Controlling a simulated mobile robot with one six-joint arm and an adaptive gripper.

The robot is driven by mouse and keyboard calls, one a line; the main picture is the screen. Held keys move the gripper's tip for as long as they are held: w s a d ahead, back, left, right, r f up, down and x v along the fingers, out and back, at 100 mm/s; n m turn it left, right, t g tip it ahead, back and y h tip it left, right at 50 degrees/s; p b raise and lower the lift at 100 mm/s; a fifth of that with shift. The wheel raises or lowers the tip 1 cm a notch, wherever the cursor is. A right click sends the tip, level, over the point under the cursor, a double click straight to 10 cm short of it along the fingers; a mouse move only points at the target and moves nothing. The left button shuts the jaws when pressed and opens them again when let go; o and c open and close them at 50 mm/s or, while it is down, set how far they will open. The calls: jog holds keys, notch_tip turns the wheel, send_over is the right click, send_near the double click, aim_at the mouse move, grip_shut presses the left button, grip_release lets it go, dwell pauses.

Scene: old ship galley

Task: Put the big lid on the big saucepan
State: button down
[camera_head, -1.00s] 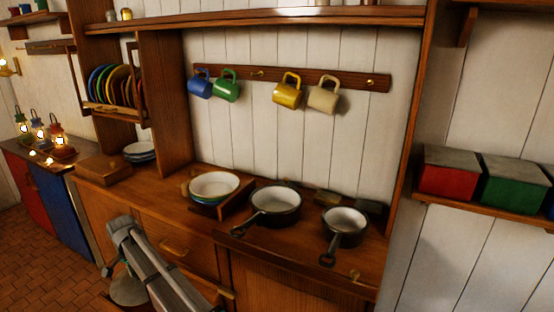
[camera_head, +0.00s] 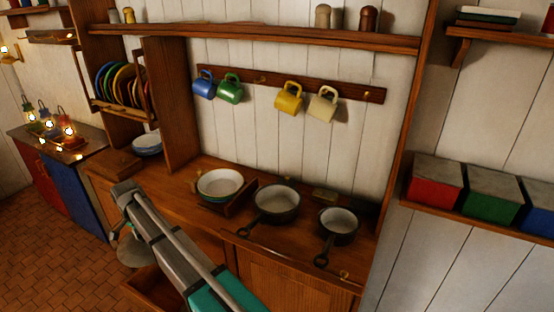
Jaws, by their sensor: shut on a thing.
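The big saucepan (camera_head: 277,204), dark outside and pale inside, stands open on the wooden counter, its handle toward the front left. A smaller saucepan (camera_head: 339,226) stands to its right, also open. My arm reaches in from the bottom of the head camera view. My gripper (camera_head: 130,234) is at the lower left, mostly hidden by the arm. It is shut on a round greyish lid (camera_head: 134,253), which looks like the big lid. The lid hangs in front of the counter, well left of the big saucepan and apart from it.
A stack of bowls (camera_head: 220,184) stands just left of the big saucepan. An open drawer (camera_head: 150,290) juts out below the lid. Mugs (camera_head: 289,99) hang on a rail above the counter.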

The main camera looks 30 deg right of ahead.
notch_tip(320, 180, up, 11)
jog(key=p, duration=0.9)
jog(key=shift+f, duration=0.15)
jog(key=shift+a, duration=0.1)
